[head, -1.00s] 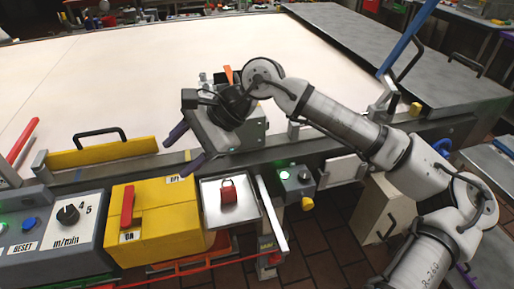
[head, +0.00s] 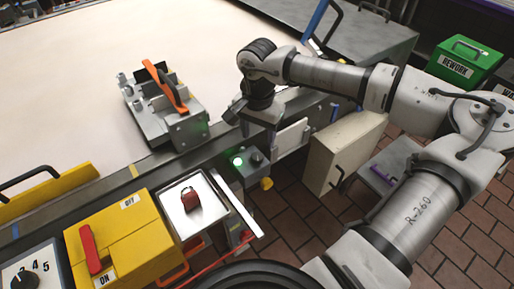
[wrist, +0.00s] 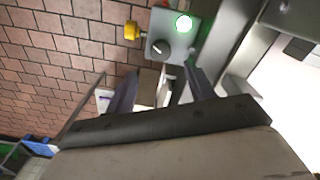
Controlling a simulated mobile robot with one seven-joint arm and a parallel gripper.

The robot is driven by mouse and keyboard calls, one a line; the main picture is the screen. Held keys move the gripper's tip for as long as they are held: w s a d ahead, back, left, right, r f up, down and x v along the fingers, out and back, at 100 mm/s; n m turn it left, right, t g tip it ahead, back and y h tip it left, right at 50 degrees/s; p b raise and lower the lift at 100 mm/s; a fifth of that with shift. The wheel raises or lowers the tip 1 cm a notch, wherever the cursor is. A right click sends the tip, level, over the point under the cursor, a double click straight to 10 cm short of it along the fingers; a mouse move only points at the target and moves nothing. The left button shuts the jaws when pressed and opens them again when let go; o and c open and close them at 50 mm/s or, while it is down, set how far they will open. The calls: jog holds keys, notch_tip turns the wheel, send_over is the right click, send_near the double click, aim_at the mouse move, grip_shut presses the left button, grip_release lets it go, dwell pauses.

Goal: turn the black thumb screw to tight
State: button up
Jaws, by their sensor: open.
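A black knob (head: 256,157) sits on a small grey box (head: 250,168) beside a lit green lamp (head: 238,161) at the table's front edge. It also shows in the wrist view (wrist: 158,46); I cannot tell whether this is the thumb screw or how tight it is. No other part is clearly a black thumb screw. My gripper (head: 254,127) is above and behind the box in the head view. In the wrist view my gripper (wrist: 160,72) has its dark fingers spread with nothing held, and the knob appears just beyond the gap between the tips, apart from them.
A metal fixture with an orange handle (head: 165,86) stands on the cream belt's edge. A yellow knob (head: 267,183) sticks out from the grey box. A yellow switch box (head: 128,236) stands at front left. A beige cabinet (head: 345,150) is right.

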aim_at(257, 156)
notch_tip(257, 156, down, 7)
jog(key=shift+f+p, duration=0.15)
jog(key=shift+p, duration=0.6)
jog(key=c, duration=1)
jog(key=shift+b, duration=0.4)
